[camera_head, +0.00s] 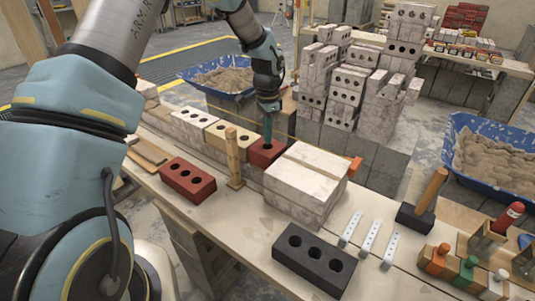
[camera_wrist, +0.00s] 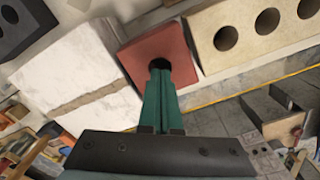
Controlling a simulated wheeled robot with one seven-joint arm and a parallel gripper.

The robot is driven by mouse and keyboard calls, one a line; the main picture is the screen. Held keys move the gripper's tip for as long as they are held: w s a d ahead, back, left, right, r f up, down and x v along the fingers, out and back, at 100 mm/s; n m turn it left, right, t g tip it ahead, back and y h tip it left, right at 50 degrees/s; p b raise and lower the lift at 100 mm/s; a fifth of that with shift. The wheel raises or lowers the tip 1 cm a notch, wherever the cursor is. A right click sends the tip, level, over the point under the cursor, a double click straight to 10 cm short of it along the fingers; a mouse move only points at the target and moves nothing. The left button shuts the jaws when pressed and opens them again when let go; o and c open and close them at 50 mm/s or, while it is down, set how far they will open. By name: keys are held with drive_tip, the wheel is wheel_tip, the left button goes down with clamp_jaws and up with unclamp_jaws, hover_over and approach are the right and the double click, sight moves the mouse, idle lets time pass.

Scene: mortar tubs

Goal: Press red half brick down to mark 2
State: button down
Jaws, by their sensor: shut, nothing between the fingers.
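The red half brick (camera_head: 266,152) sits in the row of bricks on the bench, between a yellowish brick (camera_head: 230,137) and a white block stack (camera_head: 306,180). In the wrist view the red half brick (camera_wrist: 152,52) shows one dark hole. My gripper (camera_head: 268,132) points down over it with its green fingers together and empty. In the wrist view the fingertips (camera_wrist: 160,68) overlap the hole; I cannot tell whether they touch the brick. Mark 2 cannot be made out. A wooden post (camera_head: 234,160) stands in front of the row, and a yellow line runs behind the half brick.
A whole red brick (camera_head: 188,180) and a dark brick (camera_head: 314,262) lie on the bench in front. A hammer (camera_head: 424,204), white strips (camera_head: 368,238) and small coloured items lie at the right. Mortar tubs (camera_head: 488,186) and stacked grey bricks (camera_head: 352,90) stand behind.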

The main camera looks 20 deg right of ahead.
drive_tip(key=shift+f+b, duration=0.4)
drive_tip(key=shift+f, duration=0.85)
idle(1.9)
drive_tip(key=shift+r, duration=0.1)
drive_tip(key=shift+r+p, duration=1.85)
drive_tip(key=shift+r, duration=0.7)
drive_tip(key=shift+s, duration=0.1)
